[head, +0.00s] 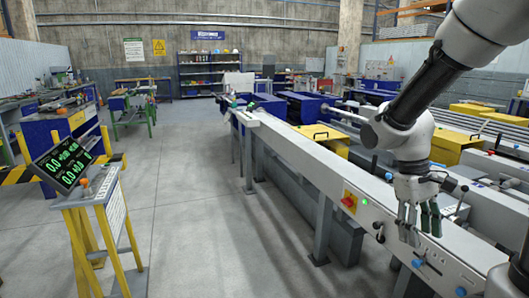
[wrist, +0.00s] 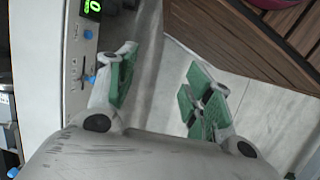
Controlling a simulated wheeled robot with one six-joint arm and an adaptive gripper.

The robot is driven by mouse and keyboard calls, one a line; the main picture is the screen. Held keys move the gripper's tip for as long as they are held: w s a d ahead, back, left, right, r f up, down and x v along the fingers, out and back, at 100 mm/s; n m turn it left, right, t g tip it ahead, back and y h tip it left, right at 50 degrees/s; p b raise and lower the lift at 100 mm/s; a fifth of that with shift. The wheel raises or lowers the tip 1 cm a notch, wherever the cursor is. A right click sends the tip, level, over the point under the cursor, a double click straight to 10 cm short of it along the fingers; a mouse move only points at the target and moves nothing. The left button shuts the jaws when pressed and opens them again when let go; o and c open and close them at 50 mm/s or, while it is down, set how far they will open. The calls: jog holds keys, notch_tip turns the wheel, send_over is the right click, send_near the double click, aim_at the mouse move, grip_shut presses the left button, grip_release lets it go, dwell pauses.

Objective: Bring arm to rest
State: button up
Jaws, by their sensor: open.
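My gripper (head: 420,222) hangs at the right of the head view, pointing down, beside the front face of the long runout table (head: 300,146). In the wrist view my gripper (wrist: 160,88) has its two green-padded fingers spread apart, with nothing between them. Part of the grey floor shows between the fingers. My arm reaches in from the upper right of the head view, bent at the elbow.
The table's front carries a red-and-yellow switch (head: 349,200) and blue knobs. A stand with a digital readout (head: 63,164) is at the left. A wooden-slatted thing (wrist: 245,38) shows in the wrist view. The aisle floor (head: 200,190) is clear.

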jog(key=s+r+m+t+y, duration=0.2)
jog(key=s+r+t, duration=0.5)
jog(key=r, duration=0.5)
jog(key=shift+s+d+m, duration=0.35)
jog(key=shift+s+m, duration=0.25)
jog(key=shift+s, duration=0.1)
dwell(0.8)
